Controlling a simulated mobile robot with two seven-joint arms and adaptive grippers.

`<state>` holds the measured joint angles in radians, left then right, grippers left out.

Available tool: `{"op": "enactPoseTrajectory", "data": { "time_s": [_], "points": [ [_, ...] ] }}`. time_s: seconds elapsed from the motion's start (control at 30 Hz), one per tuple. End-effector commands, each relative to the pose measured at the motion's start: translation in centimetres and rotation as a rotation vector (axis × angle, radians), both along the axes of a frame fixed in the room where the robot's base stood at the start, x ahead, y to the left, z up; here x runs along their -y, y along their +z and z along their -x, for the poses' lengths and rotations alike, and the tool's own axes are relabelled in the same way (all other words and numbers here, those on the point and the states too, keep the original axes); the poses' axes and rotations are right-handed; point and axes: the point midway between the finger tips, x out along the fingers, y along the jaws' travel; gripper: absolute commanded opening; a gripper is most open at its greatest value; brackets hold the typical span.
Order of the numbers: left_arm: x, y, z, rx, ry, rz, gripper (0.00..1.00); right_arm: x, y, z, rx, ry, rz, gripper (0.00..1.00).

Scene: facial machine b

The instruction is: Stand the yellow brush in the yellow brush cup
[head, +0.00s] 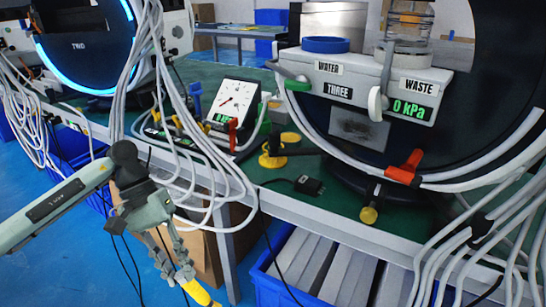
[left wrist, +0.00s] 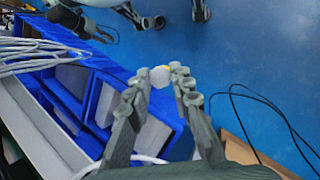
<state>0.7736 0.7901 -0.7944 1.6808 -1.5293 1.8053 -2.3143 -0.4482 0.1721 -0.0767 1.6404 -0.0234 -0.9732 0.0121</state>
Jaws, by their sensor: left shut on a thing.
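My left gripper (head: 180,272) is low at the front left of the head view, in front of the bench edge and over the floor. It is shut on the yellow brush (head: 198,292), whose yellow part points down and right and is cut by the frame's bottom edge. In the left wrist view, a pale, yellow-edged end of the brush (left wrist: 160,76) sits between the fingertips. A yellow cup-like piece (head: 272,160) stands on the green bench top; I cannot tell for sure that it is the brush cup. My right gripper is not in view.
The bench (head: 330,205) has a pale front edge. Grey hoses (head: 215,165) hang over that edge near my left arm. A gauge box (head: 235,101), a red-handled valve (head: 405,168) and a WATER/WASTE unit (head: 365,85) stand on it. A blue crate (head: 262,285) is below.

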Motion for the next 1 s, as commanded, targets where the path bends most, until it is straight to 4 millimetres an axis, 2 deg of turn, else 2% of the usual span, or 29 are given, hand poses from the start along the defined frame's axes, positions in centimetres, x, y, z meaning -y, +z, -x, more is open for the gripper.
{"op": "enactPoseTrajectory", "data": {
  "time_s": [0.6, 1.0],
  "points": [
    [0.0, 3.8, 0.0, 0.003, -0.001, 0.0, 0.0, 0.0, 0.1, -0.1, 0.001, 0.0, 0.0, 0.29],
    [0.0, 4.5, 0.0, 0.0, -0.001, 0.0, 0.0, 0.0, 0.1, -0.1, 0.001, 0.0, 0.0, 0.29]
  ]
}}
